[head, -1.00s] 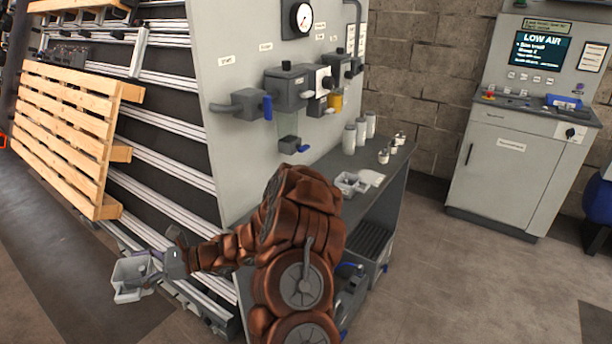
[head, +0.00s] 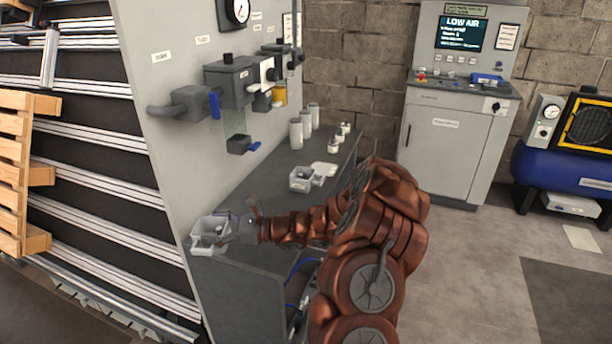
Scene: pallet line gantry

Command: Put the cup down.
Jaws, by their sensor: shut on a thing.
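The cup (head: 207,243) is a pale grey, open-topped, box-like container with something small inside. My gripper (head: 232,229) is shut on its right side. The cup appears level and upright, at the near left end of the dark grey bench (head: 262,222), by the lower edge of the grey panel. I cannot tell whether its base touches the bench or hangs clear of it. My arm reaches in from the right and covers part of the bench top and its front.
A pale tray (head: 301,180) with a flat white piece beside it sits mid-bench. White cylinders (head: 296,134) and small jars (head: 334,145) stand behind. The panel (head: 165,85) carries grey valve boxes (head: 229,82) above the bench. Bare bench top lies between cup and tray.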

